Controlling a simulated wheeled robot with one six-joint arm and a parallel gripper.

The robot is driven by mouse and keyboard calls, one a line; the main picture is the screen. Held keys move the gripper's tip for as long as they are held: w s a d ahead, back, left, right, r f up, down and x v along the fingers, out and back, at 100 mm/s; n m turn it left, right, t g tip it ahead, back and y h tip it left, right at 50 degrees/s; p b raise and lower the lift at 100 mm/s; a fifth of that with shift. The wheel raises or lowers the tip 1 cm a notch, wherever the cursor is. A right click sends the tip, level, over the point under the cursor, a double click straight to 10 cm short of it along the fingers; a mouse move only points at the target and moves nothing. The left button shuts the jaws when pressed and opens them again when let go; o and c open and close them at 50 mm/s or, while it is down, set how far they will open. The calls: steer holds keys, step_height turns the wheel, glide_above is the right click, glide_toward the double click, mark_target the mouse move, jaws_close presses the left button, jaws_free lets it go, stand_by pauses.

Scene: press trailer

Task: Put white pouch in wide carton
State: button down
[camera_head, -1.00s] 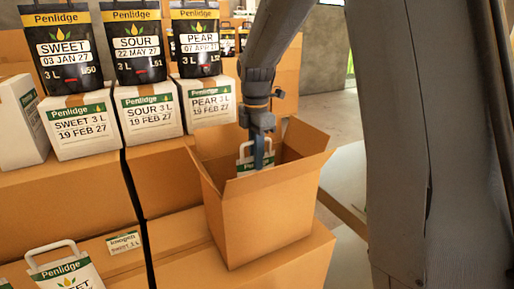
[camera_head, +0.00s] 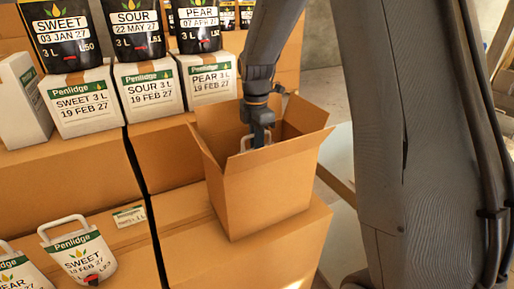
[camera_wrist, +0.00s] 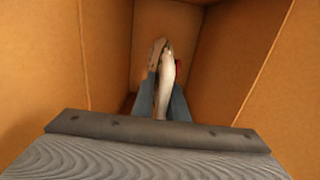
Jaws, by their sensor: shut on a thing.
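The wide carton (camera_head: 262,192) is an open brown box with its flaps spread, standing on a larger brown box right of centre. My gripper (camera_head: 258,143) reaches down into it from above. In the wrist view the gripper (camera_wrist: 163,103) is shut on the white pouch (camera_wrist: 165,85), seen edge-on between the fingers, inside the carton's brown walls (camera_wrist: 220,60).
Another white pouch (camera_head: 82,256) lies on the brown boxes at lower left, with part of one more beside it. White cartons (camera_head: 148,92) and black pouches (camera_head: 134,28) stand in rows behind. My arm fills the right side.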

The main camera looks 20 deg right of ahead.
steer(key=shift+f, duration=0.4)
steer(key=c, duration=1.7)
jaws_free()
steer(key=shift+c, duration=0.2)
step_height(320, 180, up, 13)
steer(key=b, duration=0.4)
steer(key=shift+w+r+b, duration=0.1)
steer(key=shift+b, duration=0.2)
